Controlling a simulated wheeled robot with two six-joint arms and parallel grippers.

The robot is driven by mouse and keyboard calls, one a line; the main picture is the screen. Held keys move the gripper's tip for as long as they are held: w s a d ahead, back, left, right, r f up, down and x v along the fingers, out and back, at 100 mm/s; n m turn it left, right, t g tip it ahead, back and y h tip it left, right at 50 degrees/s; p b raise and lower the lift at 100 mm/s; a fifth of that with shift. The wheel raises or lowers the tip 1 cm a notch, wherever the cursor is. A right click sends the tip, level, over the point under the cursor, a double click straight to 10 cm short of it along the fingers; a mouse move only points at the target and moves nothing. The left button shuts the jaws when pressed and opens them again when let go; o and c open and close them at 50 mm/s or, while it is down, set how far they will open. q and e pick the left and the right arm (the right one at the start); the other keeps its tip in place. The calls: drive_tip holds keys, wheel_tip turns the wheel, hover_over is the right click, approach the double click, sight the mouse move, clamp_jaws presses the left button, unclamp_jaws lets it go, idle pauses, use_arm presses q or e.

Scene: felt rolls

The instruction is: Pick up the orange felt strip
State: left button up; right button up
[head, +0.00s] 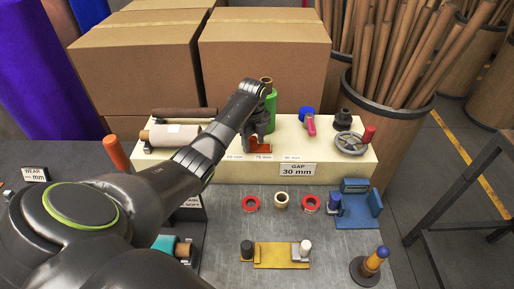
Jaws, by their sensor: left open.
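A small orange piece (263,143), which looks like the orange felt strip, lies at the front of the cream raised block, in front of a green roll (270,102). My left gripper (258,138) is right at the orange piece, pointing down over it. Its jaws are open. The gripper and wrist hide part of the piece, and I cannot tell whether the fingers touch it. My left arm comes in from the lower left and covers much of the bench's left side. My right gripper is out of view.
The cream block (222,171) carries a pink-handled tool (310,124) and a grey handwheel (351,144). Cardboard boxes (265,62) stand behind. Tape rings (282,200), a blue fixture (356,204) and a yellow plate (272,262) sit on the grey bench. Bare bench lies between them.

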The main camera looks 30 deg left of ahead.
sight(253, 138)
use_arm(q)
drive_tip(key=shift+c, duration=0.3)
drive_tip(key=shift+a, duration=0.1)
drive_tip(key=c, duration=0.9)
clamp_jaws()
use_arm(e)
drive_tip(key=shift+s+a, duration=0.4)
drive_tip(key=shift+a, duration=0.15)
use_arm(q)
drive_tip(key=shift+r, duration=0.1)
